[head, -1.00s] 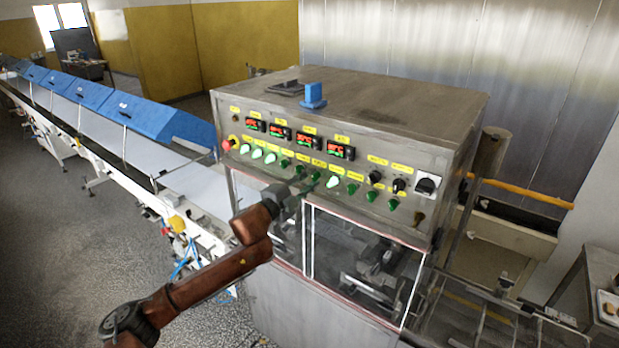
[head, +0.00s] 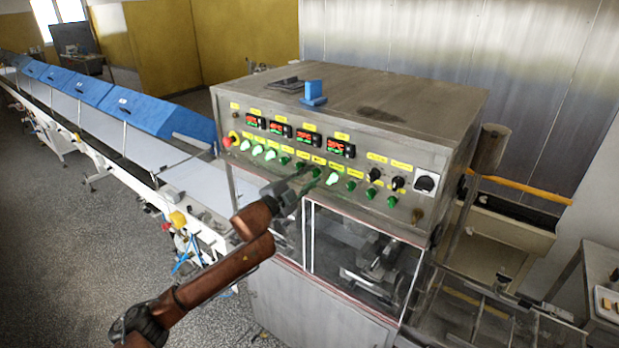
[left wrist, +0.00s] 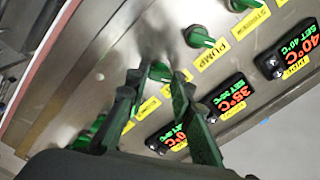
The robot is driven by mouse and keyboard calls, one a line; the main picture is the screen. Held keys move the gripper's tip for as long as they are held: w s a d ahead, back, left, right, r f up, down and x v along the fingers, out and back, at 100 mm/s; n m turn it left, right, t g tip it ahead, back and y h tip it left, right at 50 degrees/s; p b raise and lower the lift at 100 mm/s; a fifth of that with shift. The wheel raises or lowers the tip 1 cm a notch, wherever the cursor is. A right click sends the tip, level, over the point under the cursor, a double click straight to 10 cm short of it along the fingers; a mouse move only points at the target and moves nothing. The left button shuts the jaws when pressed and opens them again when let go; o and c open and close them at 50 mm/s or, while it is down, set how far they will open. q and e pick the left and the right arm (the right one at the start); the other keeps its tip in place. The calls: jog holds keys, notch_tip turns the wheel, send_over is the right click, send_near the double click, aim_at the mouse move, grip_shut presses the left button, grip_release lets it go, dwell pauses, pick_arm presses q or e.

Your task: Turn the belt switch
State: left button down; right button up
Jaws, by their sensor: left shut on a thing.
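The control panel (head: 325,153) on the front of the steel machine carries a row of green rotary switches under yellow labels. My left gripper (head: 312,175) reaches up to the middle of this row from the lower left. In the left wrist view its dark fingers stand on either side of one green switch (left wrist: 160,72) and are shut on it. The label of this switch is largely hidden by a finger, so I cannot tell which one it is. A neighbouring green switch (left wrist: 199,38) is clear of the fingers. My right gripper is not in view.
A red emergency button (head: 228,142) sits at the panel's left end, with temperature displays (head: 310,138) above the row. Black knobs and a larger rotary switch (head: 426,183) are at the right. Below is a framed window (head: 365,255). A long conveyor (head: 110,137) runs left.

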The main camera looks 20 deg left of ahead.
pick_arm(q)
jog(key=c, duration=1.7)
grip_release()
jog(key=v, duration=1.2)
